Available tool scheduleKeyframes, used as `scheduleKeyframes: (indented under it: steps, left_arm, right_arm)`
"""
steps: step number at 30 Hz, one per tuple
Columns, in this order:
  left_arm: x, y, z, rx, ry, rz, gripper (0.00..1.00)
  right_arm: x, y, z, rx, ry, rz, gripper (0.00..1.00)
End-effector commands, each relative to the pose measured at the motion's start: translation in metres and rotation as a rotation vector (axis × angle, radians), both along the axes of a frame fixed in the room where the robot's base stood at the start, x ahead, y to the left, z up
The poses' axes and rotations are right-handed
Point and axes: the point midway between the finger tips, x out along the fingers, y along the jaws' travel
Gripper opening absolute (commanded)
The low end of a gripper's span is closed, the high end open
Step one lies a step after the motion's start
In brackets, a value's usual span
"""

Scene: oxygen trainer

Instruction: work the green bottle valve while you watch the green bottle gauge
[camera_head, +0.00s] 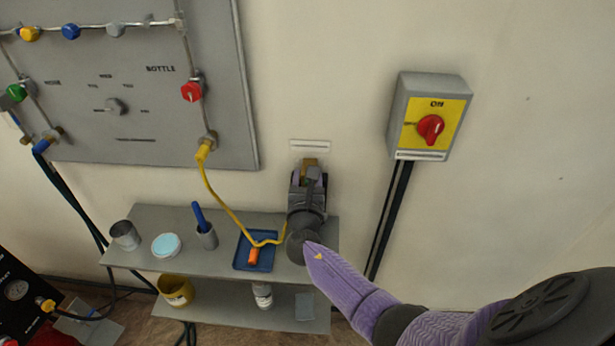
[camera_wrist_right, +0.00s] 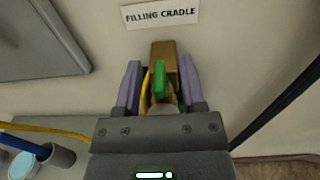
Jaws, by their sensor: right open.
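My right gripper (camera_head: 308,178) reaches to the wall just below a small white label. In the right wrist view its two purple fingers (camera_wrist_right: 160,88) stand apart, one on each side of a narrow green piece (camera_wrist_right: 160,80). I cannot tell whether the fingers touch it, or whether it is the green bottle valve. A brass-coloured block (camera_wrist_right: 165,58) is behind the green piece, under the label "FILLING CRADLE" (camera_wrist_right: 160,13). The bottle body is not visible; the gripper covers that spot. I cannot make out the green bottle gauge. My left gripper is not in view.
A grey shelf (camera_head: 150,257) below holds cups and a blue tray (camera_head: 242,262). A yellow hose (camera_head: 222,200) runs from the wall panel (camera_head: 225,110) down toward my gripper. A red-knobbed switch box (camera_head: 398,115) is at right. A dial (camera_head: 16,290) shows at lower left.

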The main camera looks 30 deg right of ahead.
Motion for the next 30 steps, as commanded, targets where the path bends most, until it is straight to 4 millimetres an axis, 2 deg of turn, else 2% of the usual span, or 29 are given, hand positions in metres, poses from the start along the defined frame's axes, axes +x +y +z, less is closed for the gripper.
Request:
scheduleKeyframes:
  steps: [7, 14, 18, 30]
  left_arm:
    - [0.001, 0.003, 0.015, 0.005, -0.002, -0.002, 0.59]
    - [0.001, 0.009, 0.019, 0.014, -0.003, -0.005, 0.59]
    - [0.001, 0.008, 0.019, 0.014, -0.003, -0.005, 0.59]
    - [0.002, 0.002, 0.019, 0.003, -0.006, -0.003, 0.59]
  right_arm:
    - [-0.040, 0.028, 0.002, 0.002, 0.001, 0.002, 0.51]
    - [-0.075, 0.052, 0.000, 0.001, 0.002, 0.001, 0.51]
    - [-0.080, 0.056, 0.000, 0.001, 0.000, 0.000, 0.51]
    - [-0.080, 0.055, 0.000, 0.000, 0.000, 0.000, 0.51]
